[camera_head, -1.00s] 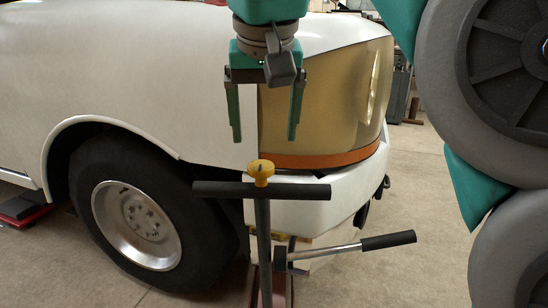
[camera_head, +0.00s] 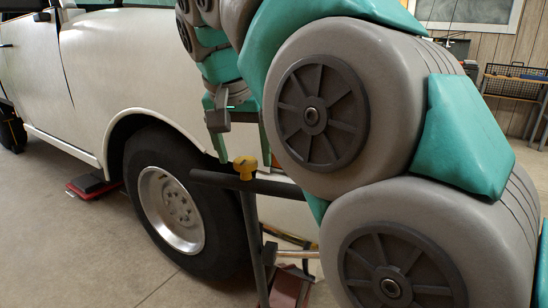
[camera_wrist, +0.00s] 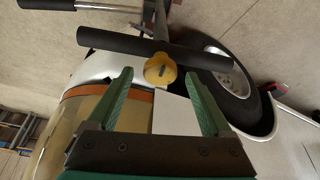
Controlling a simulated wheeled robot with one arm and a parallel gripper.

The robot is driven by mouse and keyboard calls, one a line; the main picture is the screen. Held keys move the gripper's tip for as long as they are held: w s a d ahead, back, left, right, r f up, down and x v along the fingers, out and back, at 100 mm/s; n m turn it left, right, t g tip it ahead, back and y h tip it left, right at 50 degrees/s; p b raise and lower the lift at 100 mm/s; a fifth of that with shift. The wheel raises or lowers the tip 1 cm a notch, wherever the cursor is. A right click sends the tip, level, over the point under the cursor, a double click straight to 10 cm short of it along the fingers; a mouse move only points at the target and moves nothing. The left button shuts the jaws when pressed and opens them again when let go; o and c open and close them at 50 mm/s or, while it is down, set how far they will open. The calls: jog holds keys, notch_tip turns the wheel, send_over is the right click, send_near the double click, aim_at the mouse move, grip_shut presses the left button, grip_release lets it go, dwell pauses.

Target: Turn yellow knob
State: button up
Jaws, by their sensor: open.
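The yellow knob (camera_head: 246,167) sits on top of a jack, at the middle of its black crossbar handle (camera_head: 212,179). In the wrist view the knob (camera_wrist: 160,72) lies between the tips of my gripper (camera_wrist: 158,76), and the crossbar (camera_wrist: 120,42) runs just past it. My gripper (camera_head: 243,159) is open and empty, with a finger on each side of the knob as pictured. I see no clear contact, and how far the knob stands from the fingertips is hard to tell. My arm hides the crossbar's right end in the head view.
A white pickup stands close behind the jack, with its front wheel (camera_head: 170,208) beside the post. The jack's lever (camera_head: 290,238) sticks out low to the right. A red and black stand (camera_head: 95,186) lies farther back. The floor at the front left is clear.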

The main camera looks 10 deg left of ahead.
jog(key=shift+w+f, duration=0.1)
jog(key=shift+f, duration=0.25)
jog(key=shift+c, duration=0.2)
grip_shut()
dwell(0.4)
